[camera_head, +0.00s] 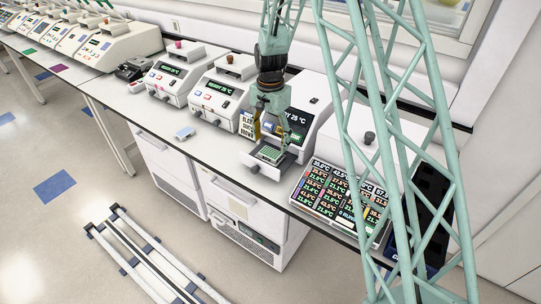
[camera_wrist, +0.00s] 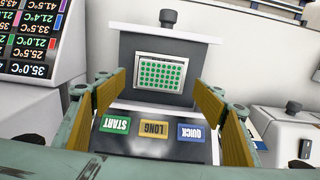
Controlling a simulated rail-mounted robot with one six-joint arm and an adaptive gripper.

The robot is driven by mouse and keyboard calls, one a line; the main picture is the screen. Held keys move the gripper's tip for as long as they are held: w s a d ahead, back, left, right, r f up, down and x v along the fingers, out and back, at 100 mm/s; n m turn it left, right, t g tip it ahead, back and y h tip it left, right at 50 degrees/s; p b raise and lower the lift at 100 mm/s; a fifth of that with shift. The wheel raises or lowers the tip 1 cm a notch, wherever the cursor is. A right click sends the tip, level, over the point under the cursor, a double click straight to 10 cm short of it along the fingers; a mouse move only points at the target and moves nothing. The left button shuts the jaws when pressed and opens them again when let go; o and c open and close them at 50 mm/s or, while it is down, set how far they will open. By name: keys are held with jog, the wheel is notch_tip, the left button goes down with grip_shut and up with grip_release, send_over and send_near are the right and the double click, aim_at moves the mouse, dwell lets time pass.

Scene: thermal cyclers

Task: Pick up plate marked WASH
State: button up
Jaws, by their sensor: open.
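A small plate with green wells (camera_head: 269,153) lies in the pulled-out drawer (camera_head: 252,163) of a thermal cycler. In the wrist view the same plate (camera_wrist: 160,72) is ahead of my gripper, flat in the drawer's dark recess. No WASH mark can be read on it. My gripper (camera_head: 268,135) is open and empty, just above the drawer in the head view. In the wrist view the yellow-padded fingers of my gripper (camera_wrist: 160,92) stand wide apart, one pair on each side, with nothing between them. A small pale-blue item (camera_head: 184,133) lies on the bench; its marking is unreadable.
Buttons START (camera_wrist: 115,124), LONG (camera_wrist: 154,128) and QUICK (camera_wrist: 191,132) are on the cycler between the fingers. A temperature display panel (camera_head: 335,195) stands right of the drawer. More cyclers (camera_head: 173,72) line the bench to the left. The bench front there is mostly clear.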

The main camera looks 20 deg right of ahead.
aim_at(271, 153)
jog(key=shift+f+p, duration=0.4)
jog(key=shift+f, duration=2.1)
jog(key=shift+c, duration=0.9)
jog(key=c, duration=0.8)
